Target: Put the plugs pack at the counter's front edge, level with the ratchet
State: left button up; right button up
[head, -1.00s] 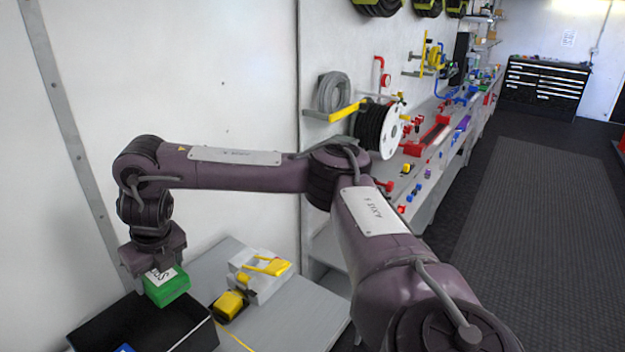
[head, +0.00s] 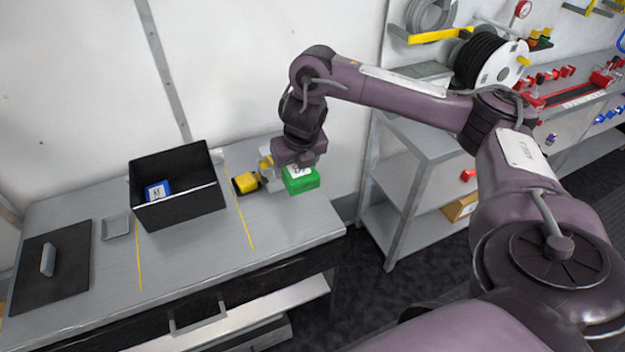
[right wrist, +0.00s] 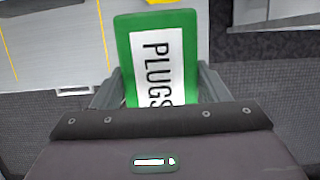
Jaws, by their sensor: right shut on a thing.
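The plugs pack (head: 300,182) is a green box with a white label; the label reads PLUGS in the right wrist view (right wrist: 155,60). My right gripper (head: 297,168) is shut on it and holds it over the right part of the grey counter (head: 190,270), right of the black bin. Whether the pack touches the counter is unclear. A yellow and black tool (head: 245,183) lies between bin and pack. A pale object with yellow parts (head: 265,165) is partly hidden behind the pack. I cannot tell which thing is the ratchet. My left gripper is out of view.
The open black bin (head: 185,217) holds a blue pack (head: 157,191). A dark panel with a handle (head: 65,270) and a small grey tray (head: 116,227) are at left. Yellow lines cross the counter. Its front right is clear. A shelf unit (head: 430,150) stands beyond a gap.

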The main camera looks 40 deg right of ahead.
jog(key=b, duration=0.4)
send_over(297, 222)
notch_tip(297, 222, down, 8)
jog(key=r, duration=0.1)
jog(key=f+b, duration=0.1)
jog(key=f, duration=0.2)
jog(key=f+b, duration=0.1)
jog(key=f, duration=0.2)
jog(key=s+f+b, duration=0.1)
jog(key=f+b, duration=0.1)
jog(key=f, duration=0.1)
jog(key=shift+a, duration=0.15)
notch_tip(297, 222, down, 4)
jog(key=shift+r+b, duration=0.1)
jog(key=shift+b, duration=0.85)
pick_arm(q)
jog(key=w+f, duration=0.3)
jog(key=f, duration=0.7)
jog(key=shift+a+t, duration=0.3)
pick_arm(e)
jog(key=o, duration=1.1)
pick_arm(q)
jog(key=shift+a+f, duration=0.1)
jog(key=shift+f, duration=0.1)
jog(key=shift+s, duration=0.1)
